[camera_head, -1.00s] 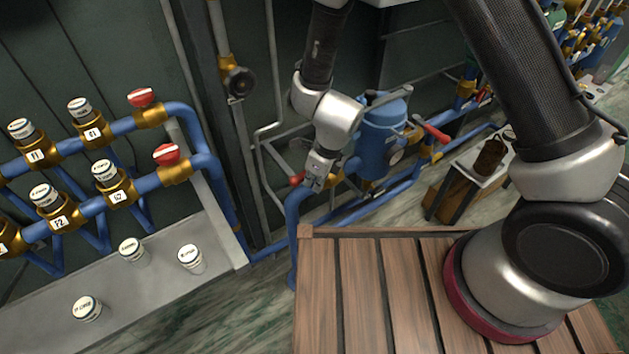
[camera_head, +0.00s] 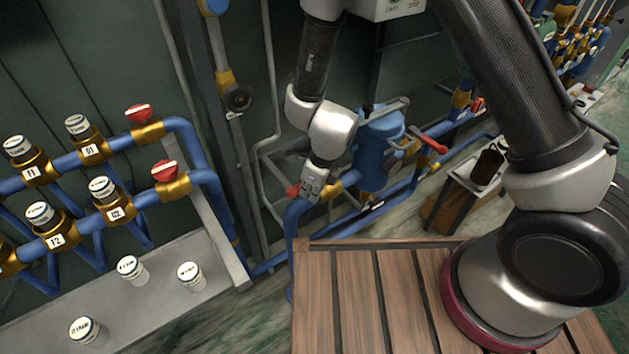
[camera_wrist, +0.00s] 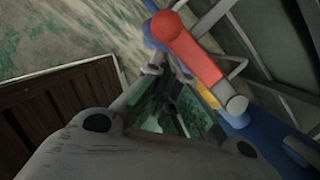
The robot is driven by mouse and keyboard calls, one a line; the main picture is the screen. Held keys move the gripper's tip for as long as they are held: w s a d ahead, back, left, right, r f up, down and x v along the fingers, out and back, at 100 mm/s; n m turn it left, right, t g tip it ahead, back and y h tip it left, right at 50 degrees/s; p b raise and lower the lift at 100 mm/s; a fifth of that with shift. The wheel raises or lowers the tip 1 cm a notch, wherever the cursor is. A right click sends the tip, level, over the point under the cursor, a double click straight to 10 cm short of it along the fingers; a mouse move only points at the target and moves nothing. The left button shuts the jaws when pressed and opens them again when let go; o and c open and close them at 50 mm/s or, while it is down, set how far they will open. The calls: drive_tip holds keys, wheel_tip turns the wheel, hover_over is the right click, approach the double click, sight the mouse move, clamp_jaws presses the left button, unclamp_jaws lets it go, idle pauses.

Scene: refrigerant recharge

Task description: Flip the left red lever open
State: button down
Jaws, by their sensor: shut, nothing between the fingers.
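The left red lever (camera_head: 293,191) sits on the blue pipe by the elbow, left of the blue tank. Only a small part of its red handle shows in the head view, at the left side of my gripper (camera_head: 309,196). In the wrist view the lever (camera_wrist: 185,47) is large, a red bar with rounded ends lying just right of my fingertips (camera_wrist: 165,67). My gripper is shut and holds nothing. It points down beside the lever, very close to it; I cannot tell whether they touch.
Another red lever (camera_head: 433,145) is on the pipe right of the blue tank (camera_head: 378,150). A slatted wooden table (camera_head: 345,300) stands in front of the pipe. Grey thin pipes (camera_head: 272,110) run behind my arm.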

drive_tip(key=v, duration=1.1)
drive_tip(key=shift+r, duration=0.2)
drive_tip(key=shift+d, duration=0.1)
drive_tip(key=s+d+r+n+t, duration=0.1)
drive_tip(key=s+d+r+n, duration=0.3)
drive_tip(key=d+r+n, duration=0.4)
drive_tip(key=s+d+r+n+t+h, duration=0.1)
drive_tip(key=s+d+r+n, duration=0.3)
drive_tip(key=d+r+n, duration=0.3)
drive_tip(key=s+d+r+n+t+h, duration=0.1)
drive_tip(key=s+d+r+n, duration=0.3)
drive_tip(key=d, duration=1.5)
wheel_tip(320, 180, up, 8)
drive_tip(key=n, duration=0.4)
drive_tip(key=shift+r+n, duration=0.15)
drive_tip(key=shift+n, duration=0.15)
